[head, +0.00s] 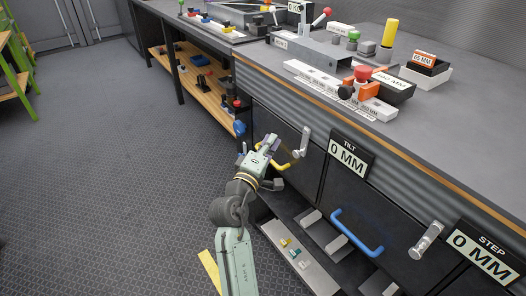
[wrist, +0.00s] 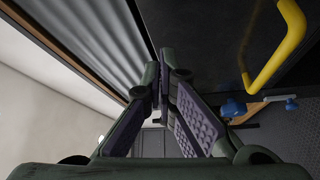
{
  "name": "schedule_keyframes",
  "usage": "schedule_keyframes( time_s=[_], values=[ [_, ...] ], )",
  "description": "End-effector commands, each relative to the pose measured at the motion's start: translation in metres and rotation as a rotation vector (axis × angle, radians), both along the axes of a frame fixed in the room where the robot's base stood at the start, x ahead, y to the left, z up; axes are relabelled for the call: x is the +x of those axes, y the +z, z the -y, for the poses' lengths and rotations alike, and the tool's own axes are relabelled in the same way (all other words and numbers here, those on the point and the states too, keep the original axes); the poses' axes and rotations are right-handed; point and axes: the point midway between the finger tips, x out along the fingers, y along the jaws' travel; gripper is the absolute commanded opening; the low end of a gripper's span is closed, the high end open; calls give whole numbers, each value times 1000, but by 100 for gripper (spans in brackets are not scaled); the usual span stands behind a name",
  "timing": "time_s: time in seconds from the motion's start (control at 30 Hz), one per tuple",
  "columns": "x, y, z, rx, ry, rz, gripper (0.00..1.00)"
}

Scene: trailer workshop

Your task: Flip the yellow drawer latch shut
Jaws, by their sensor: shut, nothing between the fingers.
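The yellow handle (head: 295,158) is a bent bar on a dark drawer front, partly hidden behind my gripper. It also shows large in the upper right of the wrist view (wrist: 284,45). A silver latch lever (head: 302,143) stands on the same drawer front, just right of the yellow handle. Its lever is close to upright, leaning slightly. My gripper (head: 270,142) is in front of the left part of this drawer, left of the latch. In the wrist view its purple-padded fingers (wrist: 164,75) meet at the tips with nothing between them. The latch is not visible there.
To the right, a drawer has a blue handle (head: 357,233) and its own silver latch (head: 427,241). An open tray (head: 313,279) with small parts lies low below the drawers. The bench top (head: 440,100) holds several fixtures. The floor (head: 110,180) at left is clear.

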Motion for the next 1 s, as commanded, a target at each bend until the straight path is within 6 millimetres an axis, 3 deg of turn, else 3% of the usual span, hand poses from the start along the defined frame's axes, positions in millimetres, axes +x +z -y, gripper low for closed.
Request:
schedule_keyframes(
  time_s=[0.3, 1.0],
  values=[
    [-23, -8, 27, 0, -1, -1, 0],
    [-32, -6, 36, -38, -2, -56, 0]
  ],
)
